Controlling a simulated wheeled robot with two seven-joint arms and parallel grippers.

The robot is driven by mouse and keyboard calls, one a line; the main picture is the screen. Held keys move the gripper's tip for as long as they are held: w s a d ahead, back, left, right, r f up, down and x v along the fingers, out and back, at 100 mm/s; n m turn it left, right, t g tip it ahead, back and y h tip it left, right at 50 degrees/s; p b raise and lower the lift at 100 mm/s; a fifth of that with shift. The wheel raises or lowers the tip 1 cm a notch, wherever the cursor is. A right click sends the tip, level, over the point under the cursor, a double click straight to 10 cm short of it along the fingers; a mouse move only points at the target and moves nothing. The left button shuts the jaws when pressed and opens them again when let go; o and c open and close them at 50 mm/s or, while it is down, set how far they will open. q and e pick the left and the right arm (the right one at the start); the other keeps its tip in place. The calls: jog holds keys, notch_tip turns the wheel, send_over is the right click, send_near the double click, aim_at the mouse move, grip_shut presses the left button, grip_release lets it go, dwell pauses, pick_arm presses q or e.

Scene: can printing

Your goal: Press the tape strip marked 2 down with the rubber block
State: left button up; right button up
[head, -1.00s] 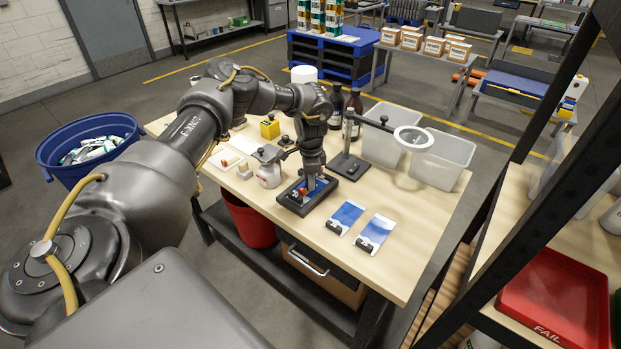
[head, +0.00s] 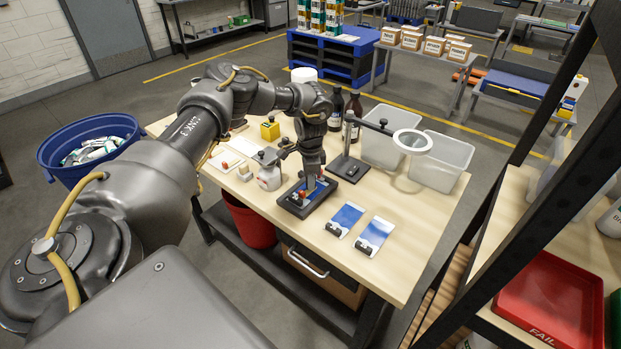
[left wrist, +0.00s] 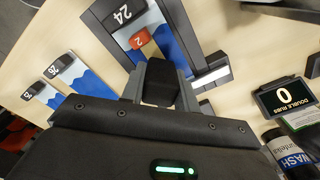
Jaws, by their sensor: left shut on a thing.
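My left gripper (head: 311,187) points down over the dark fixture (head: 290,206) on the wooden bench. It is shut on the black rubber block (left wrist: 160,83), which sits between the fingers in the left wrist view. The orange-red tape strip marked 2 (left wrist: 139,40) lies on a blue-and-white panel (left wrist: 166,38) in the fixture, just beyond the block's end. The strip shows as a small red patch in the head view (head: 303,192). I cannot tell whether the block touches the panel. My right gripper is out of view.
Two blue-and-white panels with black clips, 25 (left wrist: 84,75) and 26 (left wrist: 41,93), lie beside the fixture. The front right bench top is clear.

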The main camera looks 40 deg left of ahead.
pick_arm(q)
jog(key=shift+r+p, duration=2.3)
jog(key=shift+r, duration=0.5)
jog(key=shift+s, duration=0.1)
